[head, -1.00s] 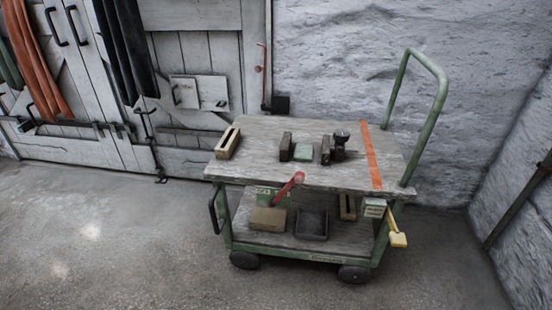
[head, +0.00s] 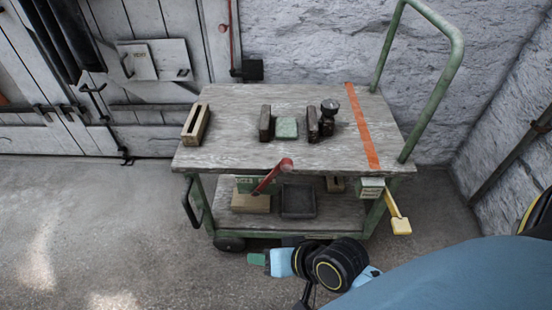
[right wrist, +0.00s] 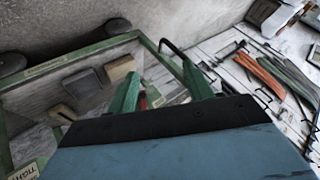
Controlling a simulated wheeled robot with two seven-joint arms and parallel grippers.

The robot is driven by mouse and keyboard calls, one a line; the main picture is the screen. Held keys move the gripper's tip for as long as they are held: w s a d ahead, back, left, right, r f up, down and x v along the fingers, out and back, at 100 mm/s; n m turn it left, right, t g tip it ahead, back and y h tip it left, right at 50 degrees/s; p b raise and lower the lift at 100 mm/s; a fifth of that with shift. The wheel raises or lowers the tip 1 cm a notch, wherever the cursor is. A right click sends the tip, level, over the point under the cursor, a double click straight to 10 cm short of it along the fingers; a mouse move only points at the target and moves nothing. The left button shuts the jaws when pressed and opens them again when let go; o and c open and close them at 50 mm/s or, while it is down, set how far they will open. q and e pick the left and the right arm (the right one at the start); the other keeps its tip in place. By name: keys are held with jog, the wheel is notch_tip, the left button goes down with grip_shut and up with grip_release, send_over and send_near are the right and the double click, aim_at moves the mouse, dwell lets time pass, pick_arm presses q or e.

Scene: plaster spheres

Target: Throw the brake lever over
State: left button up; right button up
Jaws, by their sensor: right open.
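A red lever (head: 272,177) with a round knob is mounted at the front of the green cart, tilted up to the right. A yellow lever (head: 398,214) hangs down at the cart's front right leg. I cannot tell from the pictures which one is the brake. My right gripper (head: 257,259) is low in front of the cart, below and apart from the red lever. In the right wrist view its two green fingers (right wrist: 161,86) are spread, with nothing held. A bit of the red lever (right wrist: 143,101) shows between them, farther off, partly hidden by a finger. My left gripper is not in view.
The cart's wooden top (head: 230,150) holds a slotted block (head: 196,124), a pale green block (head: 287,128) between dark blocks, and a dark knobbed piece (head: 329,118). The lower shelf carries a tan box (head: 250,204) and dark tray (head: 298,201). Floor at left is clear.

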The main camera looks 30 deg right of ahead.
jog(key=w+a+r+m+t+y, duration=0.25)
jog(key=w+r+m+t, duration=0.2)
jog(key=m, duration=0.25)
jog(key=m+t+h+b, duration=0.25)
jog(key=m+h, duration=1.35)
jog(key=m, duration=1.6)
send_near(287, 161)
jog(key=shift+h, duration=0.25)
jog(key=x, duration=0.3)
jog(key=f+x, duration=0.1)
jog(key=x, duration=0.2)
jog(key=f+x, duration=0.1)
jog(key=x, duration=0.3)
jog(key=shift+w+a, duration=0.1)
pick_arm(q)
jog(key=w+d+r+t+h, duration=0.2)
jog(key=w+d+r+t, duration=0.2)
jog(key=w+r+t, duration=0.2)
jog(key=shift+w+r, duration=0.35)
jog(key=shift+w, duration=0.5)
pick_arm(e)
jog(key=shift+x, duration=0.8)
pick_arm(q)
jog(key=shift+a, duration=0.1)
pick_arm(e)
grip_shut()
